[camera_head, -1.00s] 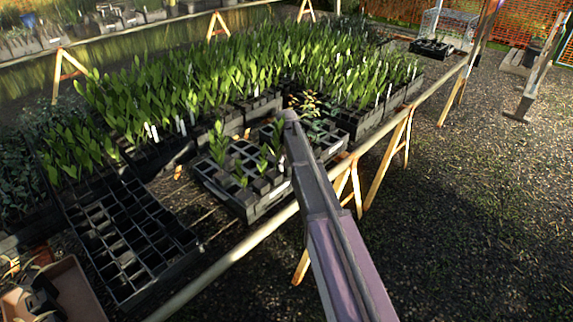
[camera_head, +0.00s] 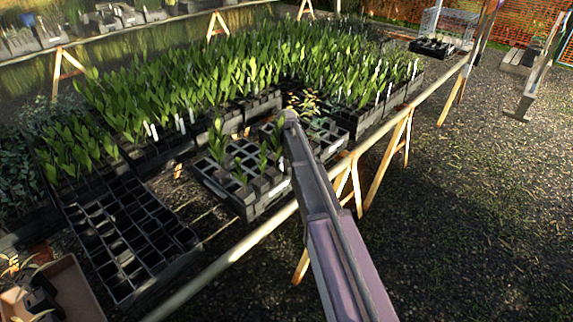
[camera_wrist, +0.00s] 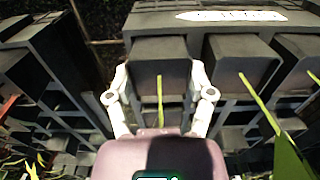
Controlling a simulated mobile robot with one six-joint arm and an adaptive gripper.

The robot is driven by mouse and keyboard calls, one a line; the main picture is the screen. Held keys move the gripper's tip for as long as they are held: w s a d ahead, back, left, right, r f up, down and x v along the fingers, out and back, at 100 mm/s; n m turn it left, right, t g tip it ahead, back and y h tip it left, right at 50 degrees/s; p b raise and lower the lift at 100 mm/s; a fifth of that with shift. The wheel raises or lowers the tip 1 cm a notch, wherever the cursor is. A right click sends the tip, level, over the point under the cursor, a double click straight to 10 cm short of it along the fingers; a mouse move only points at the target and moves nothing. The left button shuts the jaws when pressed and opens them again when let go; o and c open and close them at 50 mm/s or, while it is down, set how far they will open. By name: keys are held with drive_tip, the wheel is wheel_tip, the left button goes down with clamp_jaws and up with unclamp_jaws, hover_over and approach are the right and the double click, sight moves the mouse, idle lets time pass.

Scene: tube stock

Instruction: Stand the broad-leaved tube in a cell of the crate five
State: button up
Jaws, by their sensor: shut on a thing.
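My gripper (camera_wrist: 160,85) is shut on a dark square tube (camera_wrist: 160,58) with a thin green stem, seen from above in the wrist view. Its white fingers press on the tube's two sides. The tube's foot is hidden, so I cannot tell how deep it sits. Beside it on the right stand another stemmed tube (camera_wrist: 240,62) and a third at the edge. A grey crate wall (camera_wrist: 150,20) with a white label (camera_wrist: 232,16) runs behind them; I cannot read the label surely. In the head view the crate (camera_head: 250,205) holds several leafy tubes, and my arm hides the gripper.
An empty black cell crate (camera_head: 130,285) lies to the left on the bench. Dense crates of green plants (camera_head: 220,75) stand behind. A brown tray (camera_head: 75,285) is at the lower left. The bench rail (camera_head: 225,262) runs along the front, with open gravel to the right.

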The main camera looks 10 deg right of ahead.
drive_tip(key=o, duration=1.3)
